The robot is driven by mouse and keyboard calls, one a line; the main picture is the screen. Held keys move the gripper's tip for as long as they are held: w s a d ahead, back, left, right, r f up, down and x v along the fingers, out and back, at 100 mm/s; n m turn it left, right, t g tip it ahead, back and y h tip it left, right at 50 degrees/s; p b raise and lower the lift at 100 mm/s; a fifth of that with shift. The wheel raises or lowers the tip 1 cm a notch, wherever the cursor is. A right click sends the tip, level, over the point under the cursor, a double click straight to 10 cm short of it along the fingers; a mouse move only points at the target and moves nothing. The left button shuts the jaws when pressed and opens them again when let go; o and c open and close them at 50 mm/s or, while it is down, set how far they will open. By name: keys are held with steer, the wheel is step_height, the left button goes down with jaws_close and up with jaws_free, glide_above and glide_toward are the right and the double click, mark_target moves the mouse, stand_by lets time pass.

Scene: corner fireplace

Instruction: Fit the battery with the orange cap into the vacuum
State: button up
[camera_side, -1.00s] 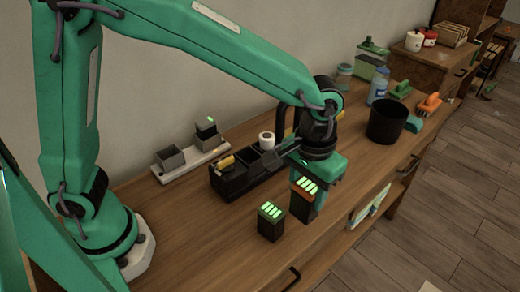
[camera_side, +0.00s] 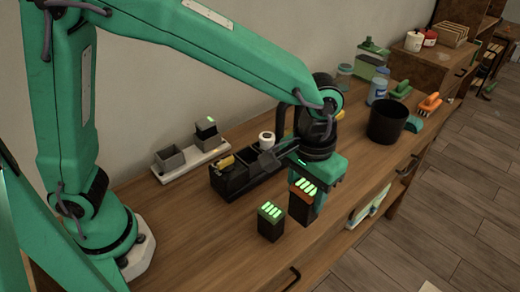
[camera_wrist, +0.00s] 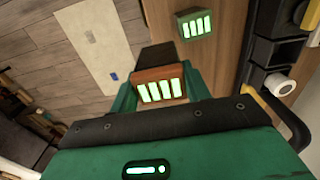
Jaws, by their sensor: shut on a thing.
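The orange-capped battery (camera_side: 300,208) is a dark block with several lit green bars on top. It is upright between the fingers of my gripper (camera_side: 314,196), near the bench's front edge. The wrist view shows its orange cap (camera_wrist: 147,76) and dark body (camera_wrist: 158,56) between the green fingers. I cannot tell whether its base touches the bench. A green-capped battery (camera_side: 270,224) stands just left of it, apart. A long black unit (camera_side: 232,184) with yellow parts lies behind; I cannot tell whether it is the vacuum.
A white base (camera_side: 190,162) with grey cups and a small green light stands by the wall. A white roll (camera_side: 267,138) sits near the black unit. A black bin (camera_side: 387,122), bottles and brushes are to the right. Bench (camera_side: 205,240) left of the batteries is clear.

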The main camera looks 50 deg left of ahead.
steer(key=w+a, duration=0.5)
steer(key=a, duration=0.6)
glide_toward(248, 148)
steer(key=s+d+r, duration=0.2)
steer(key=shift+d, duration=0.4)
steer(key=shift+f, duration=0.15)
steer(key=shift+f, duration=3.95)
steer(key=shift+f, duration=0.35)
